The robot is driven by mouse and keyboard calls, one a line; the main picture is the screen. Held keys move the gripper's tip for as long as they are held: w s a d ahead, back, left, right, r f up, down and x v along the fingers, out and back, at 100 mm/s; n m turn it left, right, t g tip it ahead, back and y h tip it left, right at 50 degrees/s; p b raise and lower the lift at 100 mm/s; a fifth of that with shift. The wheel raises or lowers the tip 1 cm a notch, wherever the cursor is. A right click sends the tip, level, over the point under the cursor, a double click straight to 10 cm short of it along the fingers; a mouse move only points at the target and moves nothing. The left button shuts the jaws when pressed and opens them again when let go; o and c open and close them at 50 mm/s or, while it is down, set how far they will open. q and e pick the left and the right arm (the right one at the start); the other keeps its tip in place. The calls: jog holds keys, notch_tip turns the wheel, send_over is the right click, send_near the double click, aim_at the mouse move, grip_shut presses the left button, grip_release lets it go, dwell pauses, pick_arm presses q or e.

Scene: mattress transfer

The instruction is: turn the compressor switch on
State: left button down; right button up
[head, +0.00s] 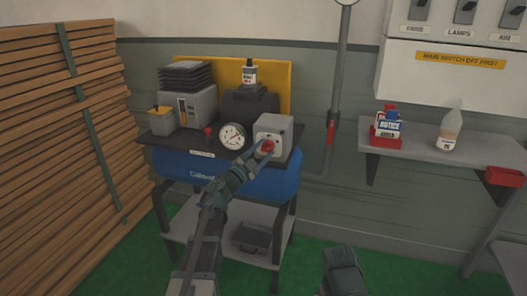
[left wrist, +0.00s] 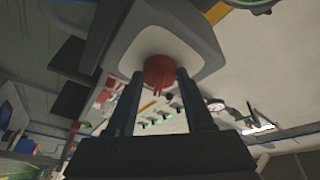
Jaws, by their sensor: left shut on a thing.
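The compressor (head: 202,178) is a blue tank on a dark stand against the wall. Its grey switch box (head: 283,130) sits at the right end of the top, with a red rotary knob (head: 268,146) on its front. My left gripper (head: 262,152) reaches up to the knob, its fingertips at it. In the left wrist view the red knob (left wrist: 159,71) lies between the two fingers of my left gripper (left wrist: 160,85), which is shut on it. The knob's exact turn is hard to read. My right arm shows only in part at the bottom, its fingers not clear.
A pressure gauge (head: 231,136) and a small red knob (head: 208,132) are left of the switch box. A grey wall shelf (head: 440,152) with bottles is at the right. Stacked planks (head: 60,130) fill the left. A vertical pipe (head: 338,90) stands behind. Green floor is open in front.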

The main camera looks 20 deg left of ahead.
pick_arm(q)
jog(key=shift+c, duration=1.4)
grip_release()
jog(key=b+v, duration=0.2)
jog(key=v, duration=1.1)
jog(key=shift+s+b, duration=0.4)
jog(key=shift+a+f, duration=0.1)
jog(key=shift+f, duration=0.05)
jog(key=p+x, duration=0.2)
jog(key=x, duration=1.2)
jog(key=shift+a+p, duration=0.1)
jog(key=shift+p, duration=0.3)
jog(key=shift+s, duration=0.15)
